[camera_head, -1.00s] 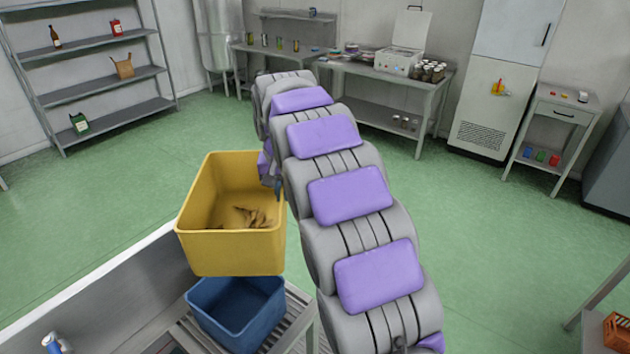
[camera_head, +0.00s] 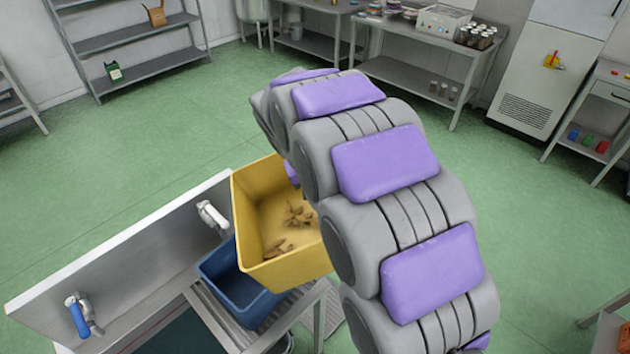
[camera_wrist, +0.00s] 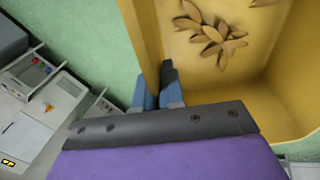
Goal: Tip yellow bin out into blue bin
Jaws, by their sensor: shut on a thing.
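The yellow bin (camera_head: 278,218) hangs tilted above and slightly right of the blue bin in the head view, with several brown leaf-like pieces (camera_head: 298,215) inside. The blue bin (camera_head: 238,290) stands on a slatted metal rack, partly hidden by the yellow bin. My gripper (camera_wrist: 158,92) is shut on the yellow bin's wall (camera_wrist: 143,40) in the wrist view, where the brown pieces (camera_wrist: 208,33) also show inside. My arm hides the gripper in the head view.
A sink with a pale back panel (camera_head: 130,255) and taps (camera_head: 212,216) lies left of the bins. The slatted rack (camera_head: 300,306) extends right of the blue bin. Green floor (camera_head: 150,150) is open behind.

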